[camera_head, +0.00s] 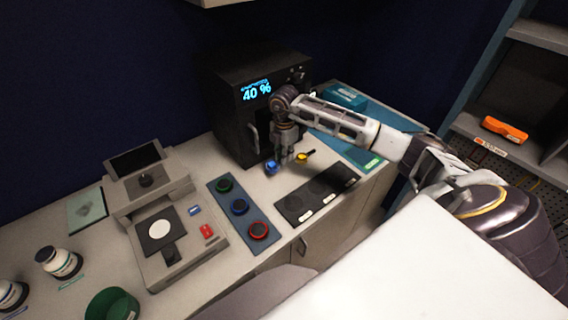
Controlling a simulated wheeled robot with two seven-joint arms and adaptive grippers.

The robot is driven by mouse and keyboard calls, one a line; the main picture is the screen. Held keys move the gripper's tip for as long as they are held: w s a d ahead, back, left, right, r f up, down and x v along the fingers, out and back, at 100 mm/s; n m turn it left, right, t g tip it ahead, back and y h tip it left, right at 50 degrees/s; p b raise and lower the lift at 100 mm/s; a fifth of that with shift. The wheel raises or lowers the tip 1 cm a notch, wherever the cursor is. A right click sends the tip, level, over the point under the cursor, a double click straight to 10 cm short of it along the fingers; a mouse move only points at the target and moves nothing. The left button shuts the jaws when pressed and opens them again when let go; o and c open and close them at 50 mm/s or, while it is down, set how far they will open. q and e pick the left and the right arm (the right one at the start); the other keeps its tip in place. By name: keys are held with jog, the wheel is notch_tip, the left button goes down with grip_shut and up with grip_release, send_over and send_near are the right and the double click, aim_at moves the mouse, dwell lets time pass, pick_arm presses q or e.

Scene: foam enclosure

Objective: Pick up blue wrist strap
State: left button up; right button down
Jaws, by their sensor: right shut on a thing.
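My right gripper (283,160) reaches down over the counter in front of the black cabinet, its fingers shut. A small bright blue item (271,167), which looks like the blue wrist strap, is at its fingertips on the left side. The fingers hide part of it, and I cannot tell whether it touches the counter. A small yellow item (302,157) with a dark end lies just right of the fingers. My left gripper is not in view.
The black cabinet (231,125) reads 40 %. A blue-grey strip (222,196) holds green, blue and red round pieces. A black mat (317,193) with white labels lies in front of the gripper. A grey device (150,262) stands left; an orange item (505,129) sits on right shelving.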

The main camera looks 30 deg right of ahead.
notch_tip(320, 180, up, 22)
jog(key=b, duration=0.1)
jog(key=shift+r, duration=0.2)
dwell(0.4)
